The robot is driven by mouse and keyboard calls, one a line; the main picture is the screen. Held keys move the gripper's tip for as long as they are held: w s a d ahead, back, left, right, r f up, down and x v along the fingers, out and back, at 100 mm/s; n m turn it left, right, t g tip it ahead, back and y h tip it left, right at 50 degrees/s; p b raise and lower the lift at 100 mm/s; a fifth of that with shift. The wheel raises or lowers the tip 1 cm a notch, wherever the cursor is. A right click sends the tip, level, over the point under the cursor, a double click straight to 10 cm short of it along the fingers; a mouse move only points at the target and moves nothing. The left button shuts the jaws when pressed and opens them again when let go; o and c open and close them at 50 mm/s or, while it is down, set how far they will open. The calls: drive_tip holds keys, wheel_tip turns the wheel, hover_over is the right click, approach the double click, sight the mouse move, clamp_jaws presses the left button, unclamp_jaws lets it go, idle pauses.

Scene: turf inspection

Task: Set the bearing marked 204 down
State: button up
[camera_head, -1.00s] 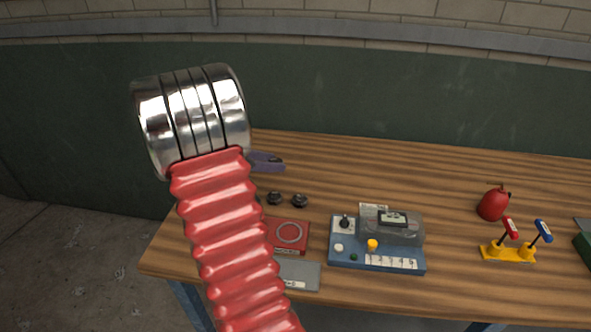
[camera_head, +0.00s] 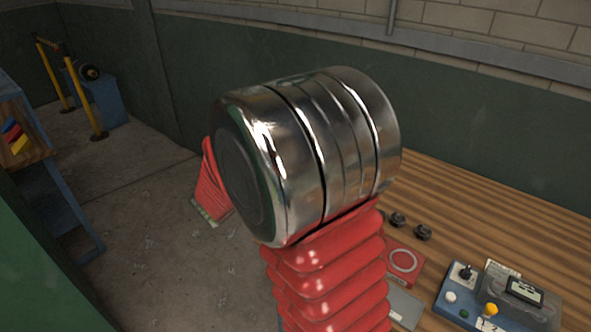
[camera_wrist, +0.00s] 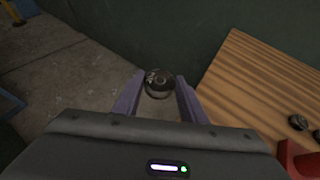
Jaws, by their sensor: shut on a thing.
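The bearing (camera_wrist: 158,77), a small dark ring-shaped part, sits between the two purple fingers of my gripper (camera_wrist: 159,82) in the wrist view. The fingers are shut on it, and any number on it is too small to read. It is held off the left end of the wooden bench, with floor and green wall behind it. In the head view my arm hides the gripper and the bearing. A red plate with a pale ring (camera_head: 403,261) lies on the bench; a grey plate (camera_head: 404,308) lies in front of it.
Two dark round parts (camera_head: 410,226) stand on the wooden bench (camera_head: 470,220) behind the red plate. A blue control box (camera_head: 470,310) is at lower right. A blue stand (camera_head: 105,100) and yellow posts (camera_head: 85,95) stand far left. Open floor (camera_head: 150,240) lies left of the bench.

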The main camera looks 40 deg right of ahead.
drive_tip(key=a+f+n+t+y, duration=0.2)
drive_tip(key=a+n+y, duration=0.3)
drive_tip(key=a, duration=1.4)
drive_tip(key=shift+s+a+f+n+t, duration=0.2)
drive_tip(key=shift+f+n+t, duration=0.15)
drive_tip(key=shift+n+t, duration=0.3)
